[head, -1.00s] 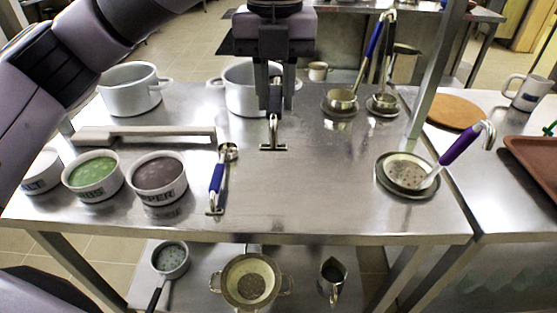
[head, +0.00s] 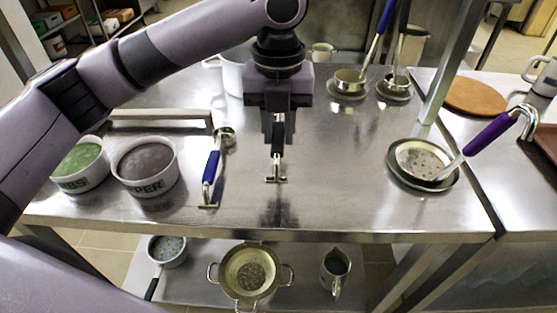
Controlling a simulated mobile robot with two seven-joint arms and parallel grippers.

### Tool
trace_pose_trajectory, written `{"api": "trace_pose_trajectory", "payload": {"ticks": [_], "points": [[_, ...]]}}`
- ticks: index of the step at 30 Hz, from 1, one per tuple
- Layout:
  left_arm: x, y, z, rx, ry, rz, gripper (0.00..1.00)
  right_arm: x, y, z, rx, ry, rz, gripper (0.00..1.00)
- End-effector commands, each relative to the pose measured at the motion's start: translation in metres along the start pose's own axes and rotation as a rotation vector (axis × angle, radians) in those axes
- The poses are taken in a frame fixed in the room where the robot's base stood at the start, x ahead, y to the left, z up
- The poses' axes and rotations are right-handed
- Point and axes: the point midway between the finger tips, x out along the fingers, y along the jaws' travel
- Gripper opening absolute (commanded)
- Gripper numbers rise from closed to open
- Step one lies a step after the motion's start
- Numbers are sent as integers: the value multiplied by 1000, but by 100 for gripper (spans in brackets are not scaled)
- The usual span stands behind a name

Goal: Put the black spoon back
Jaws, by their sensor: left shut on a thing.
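My left gripper (head: 278,143) points down over the middle of the steel table. It is shut on the black spoon (head: 277,152), whose dark handle shows between and below the fingers. The spoon's metal hooked end with a short crossbar (head: 275,180) points toward me. Its bowl is hidden behind the gripper. I cannot tell whether the spoon touches the table. My right gripper is not in view.
A blue-handled spoon (head: 213,172) lies to the left, beside two labelled bowls of pepper (head: 148,186) and herbs (head: 80,183). Ladles stand in small pots (head: 348,84) at the back. A purple-handled skimmer (head: 490,135) rests in a dish (head: 400,178) at right. The front middle is clear.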

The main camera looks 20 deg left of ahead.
Motion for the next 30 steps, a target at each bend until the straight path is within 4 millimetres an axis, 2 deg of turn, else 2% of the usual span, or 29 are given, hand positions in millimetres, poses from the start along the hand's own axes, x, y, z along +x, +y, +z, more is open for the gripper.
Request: {"api": "trace_pose_trajectory", "payload": {"ticks": [5, 12, 15, 27, 28, 30], "points": [[15, 0, 0, 0, -1, 0, 0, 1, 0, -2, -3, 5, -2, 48], [56, 0, 0, 1, 1, 1, 0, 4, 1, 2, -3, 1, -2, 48], [66, 0, 0, 1, 1, 0, 0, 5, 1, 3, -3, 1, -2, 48], [70, 0, 0, 1, 0, 0, 0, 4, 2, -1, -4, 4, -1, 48], [70, 0, 0, 1, -1, 0, 31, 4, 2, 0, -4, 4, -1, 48], [70, 0, 0, 1, -1, 0, 50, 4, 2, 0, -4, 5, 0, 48]]}}
